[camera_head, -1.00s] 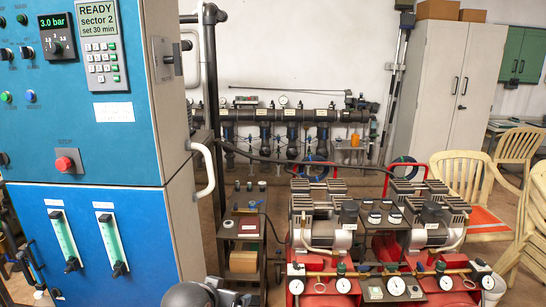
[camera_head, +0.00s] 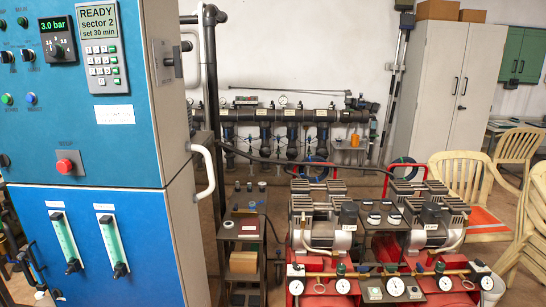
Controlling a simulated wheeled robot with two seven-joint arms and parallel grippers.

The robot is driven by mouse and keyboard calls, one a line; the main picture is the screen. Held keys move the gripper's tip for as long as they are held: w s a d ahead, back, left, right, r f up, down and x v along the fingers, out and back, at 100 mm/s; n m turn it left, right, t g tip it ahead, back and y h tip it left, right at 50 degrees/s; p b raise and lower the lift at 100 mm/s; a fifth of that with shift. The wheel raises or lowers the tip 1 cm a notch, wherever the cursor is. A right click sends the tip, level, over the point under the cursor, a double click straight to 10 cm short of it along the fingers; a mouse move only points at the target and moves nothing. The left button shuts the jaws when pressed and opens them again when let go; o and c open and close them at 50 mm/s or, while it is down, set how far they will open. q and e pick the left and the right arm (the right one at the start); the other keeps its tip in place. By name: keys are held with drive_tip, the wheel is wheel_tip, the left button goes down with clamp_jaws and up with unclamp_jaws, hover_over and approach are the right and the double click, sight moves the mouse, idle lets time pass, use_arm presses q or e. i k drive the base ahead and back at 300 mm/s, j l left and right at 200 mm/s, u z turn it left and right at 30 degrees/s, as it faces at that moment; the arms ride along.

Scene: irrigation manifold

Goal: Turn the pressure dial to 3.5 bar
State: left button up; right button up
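The pressure dial (camera_head: 59,50) is a small black knob on a black plate, high on the blue control panel at the left. The green readout (camera_head: 52,27) above it shows 3.0 bar. Scale marks beside the knob are too small to read surely. Neither of my grippers shows in the view, and nothing touches the dial.
Red compressors (camera_head: 375,235) and a small cart (camera_head: 243,230) stand to the right.

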sight(56, 50)
drive_tip(key=u, duration=1.25)
